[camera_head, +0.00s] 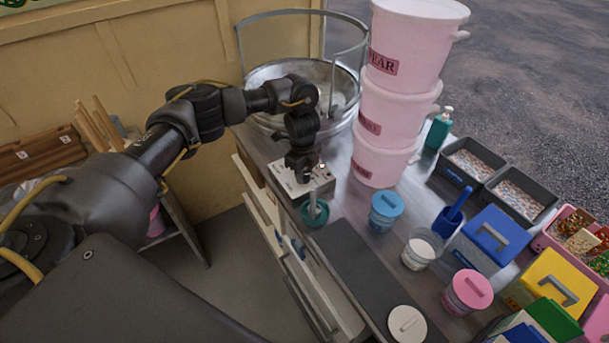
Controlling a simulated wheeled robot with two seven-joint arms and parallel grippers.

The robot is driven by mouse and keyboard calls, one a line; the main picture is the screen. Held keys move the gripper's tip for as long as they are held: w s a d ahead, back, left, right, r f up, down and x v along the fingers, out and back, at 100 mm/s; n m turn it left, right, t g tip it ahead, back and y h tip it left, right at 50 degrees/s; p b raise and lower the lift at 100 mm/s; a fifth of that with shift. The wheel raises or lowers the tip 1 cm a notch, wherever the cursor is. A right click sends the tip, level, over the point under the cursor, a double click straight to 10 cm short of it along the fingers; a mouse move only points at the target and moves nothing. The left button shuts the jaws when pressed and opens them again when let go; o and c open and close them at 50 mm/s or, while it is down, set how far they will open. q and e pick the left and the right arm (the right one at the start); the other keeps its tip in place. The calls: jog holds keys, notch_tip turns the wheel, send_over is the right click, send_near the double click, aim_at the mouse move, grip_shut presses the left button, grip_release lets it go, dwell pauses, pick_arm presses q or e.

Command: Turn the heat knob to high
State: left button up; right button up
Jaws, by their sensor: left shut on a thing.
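A white control box (322,179) with dark markings and a small red light stands at the front of the metal bowl of the floss machine (262,76). My left gripper (302,174) reaches down onto the top of this box. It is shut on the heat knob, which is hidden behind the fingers. The knob's setting cannot be read from here. My right gripper is not in view.
A stack of pink tubs (391,116) stands close right of the box. A teal cup (314,216) sits just in front of it. Blue, white and pink tubs, a blue-lidded box (497,232) and sprinkle trays (468,160) crowd the counter's right.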

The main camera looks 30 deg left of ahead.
pick_arm(q)
jog(key=m+b, duration=0.2)
jog(key=m, duration=0.2)
jog(key=shift+f, duration=0.1)
jog(key=shift+m+b, duration=0.5)
jog(key=shift+m, duration=1.1)
jog(key=o, duration=1)
jog(key=shift+c, duration=0.2)
notch_tip(320, 180, up, 11)
jog(key=shift+s+a, duration=0.15)
jog(key=shift+a, duration=0.1)
